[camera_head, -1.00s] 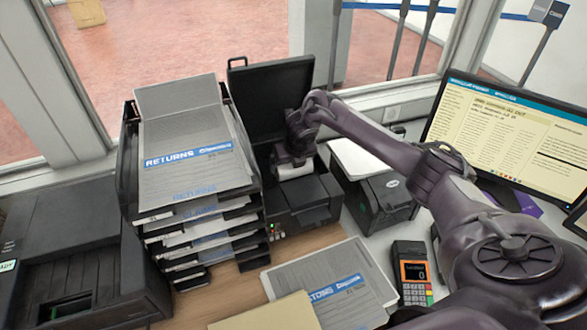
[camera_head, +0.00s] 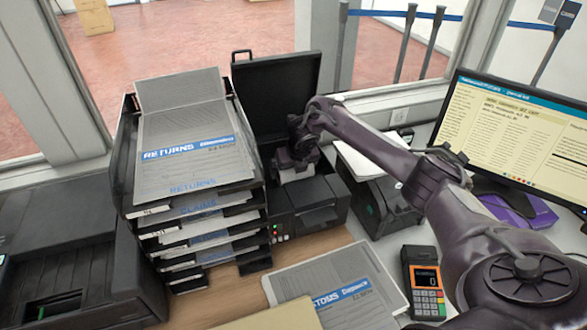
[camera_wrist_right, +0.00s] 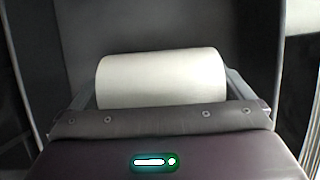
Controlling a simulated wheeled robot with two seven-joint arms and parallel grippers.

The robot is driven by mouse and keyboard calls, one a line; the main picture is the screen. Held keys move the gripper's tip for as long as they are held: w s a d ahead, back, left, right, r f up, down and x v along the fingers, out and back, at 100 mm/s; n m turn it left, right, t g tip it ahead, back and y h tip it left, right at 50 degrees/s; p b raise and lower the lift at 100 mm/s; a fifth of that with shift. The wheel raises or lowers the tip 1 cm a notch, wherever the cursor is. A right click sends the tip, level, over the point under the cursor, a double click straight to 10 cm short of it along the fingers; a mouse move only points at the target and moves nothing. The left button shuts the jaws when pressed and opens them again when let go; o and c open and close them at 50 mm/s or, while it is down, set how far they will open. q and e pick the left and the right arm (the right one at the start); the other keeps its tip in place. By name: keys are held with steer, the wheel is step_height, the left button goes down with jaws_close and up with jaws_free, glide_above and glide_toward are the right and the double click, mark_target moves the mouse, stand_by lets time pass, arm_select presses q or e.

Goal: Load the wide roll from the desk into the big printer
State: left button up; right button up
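The big printer (camera_head: 310,207) stands on the desk right of the tray stack, its black lid (camera_head: 277,92) raised behind it. My right gripper (camera_head: 294,163) points down into the open printer. The white wide roll (camera_head: 297,174) lies below it, partly hidden by the gripper in the head view. In the right wrist view the roll (camera_wrist_right: 160,80) lies crosswise between the two fingers, with one finger at each end; the gripper looks shut on it. Whether the roll touches the printer's bottom is hidden. My left gripper is not in view.
A stack of paper trays (camera_head: 190,200) stands close to the printer's left. A smaller black printer (camera_head: 380,200) is on the right under my arm. A card terminal (camera_head: 424,283), papers (camera_head: 335,285) and a monitor (camera_head: 510,140) occupy the front and right.

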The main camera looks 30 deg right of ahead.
steer(key=v, duration=0.7)
steer(key=shift+s+r, duration=0.15)
steer(key=shift+r, duration=0.2)
stand_by(0.4)
